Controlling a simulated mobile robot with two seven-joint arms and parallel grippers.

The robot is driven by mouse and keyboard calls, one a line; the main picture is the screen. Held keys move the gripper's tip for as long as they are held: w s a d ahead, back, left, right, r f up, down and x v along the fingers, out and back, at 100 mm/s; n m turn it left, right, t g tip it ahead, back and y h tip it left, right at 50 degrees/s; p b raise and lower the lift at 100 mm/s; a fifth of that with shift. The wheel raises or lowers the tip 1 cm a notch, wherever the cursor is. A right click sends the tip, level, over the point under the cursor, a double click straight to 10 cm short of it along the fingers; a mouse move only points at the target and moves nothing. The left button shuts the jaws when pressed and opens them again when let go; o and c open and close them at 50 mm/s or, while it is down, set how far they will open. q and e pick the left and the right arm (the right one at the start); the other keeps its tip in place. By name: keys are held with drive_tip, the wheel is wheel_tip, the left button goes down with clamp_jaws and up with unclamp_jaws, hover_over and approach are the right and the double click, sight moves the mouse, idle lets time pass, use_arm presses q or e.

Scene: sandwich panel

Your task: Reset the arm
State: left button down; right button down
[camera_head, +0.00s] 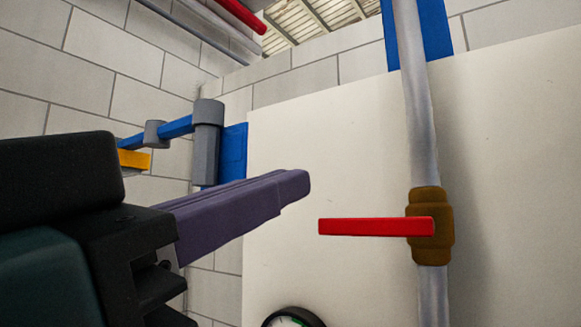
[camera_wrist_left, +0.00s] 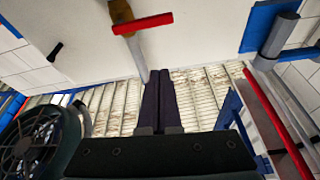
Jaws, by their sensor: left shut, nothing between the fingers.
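My left gripper (camera_head: 297,186) comes in from the left with its purple fingers closed together and nothing between them. In the left wrist view its fingers (camera_wrist_left: 159,76) also lie side by side. A red handle (camera_head: 365,226) sticks out level to the left from a brown valve body (camera_head: 431,255) on a grey vertical pipe (camera_head: 415,110). The fingertips are left of the handle's free end and a little higher in the picture, with a visible gap. The left wrist view shows the red handle (camera_wrist_left: 142,24) beyond the fingertips. My right gripper is not in view.
A pale panel (camera_head: 340,130) stands behind the pipe. A gauge (camera_head: 293,318) is cut off at the bottom edge. A grey cylinder (camera_head: 207,140) with blue bars (camera_head: 175,128) is on the left by a block wall (camera_head: 115,55). A red pipe (camera_head: 240,14) runs above.

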use_arm(q)
drive_tip(key=shift+s+a+f, duration=0.1)
drive_tip(key=shift+s, duration=0.2)
drive_tip(key=w+a+f+n+g+y+p, duration=0.1)
drive_tip(key=a+f+n+g+y+p, duration=0.3)
drive_tip(key=a+f+y+p, duration=0.5)
drive_tip(key=s+a+f+n+g+y+p, duration=0.1)
drive_tip(key=s+a+f+g, duration=0.2)
drive_tip(key=s+f+g, duration=0.2)
drive_tip(key=s+a+f+n+g+y+p, duration=0.1)
drive_tip(key=s+a+f+g, duration=0.3)
drive_tip(key=s+f, duration=0.4)
drive_tip(key=shift+s+a+g+y, duration=0.25)
drive_tip(key=shift+s+g+y, duration=0.25)
drive_tip(key=shift+s+y, duration=0.5)
drive_tip(key=shift+s, duration=0.1)
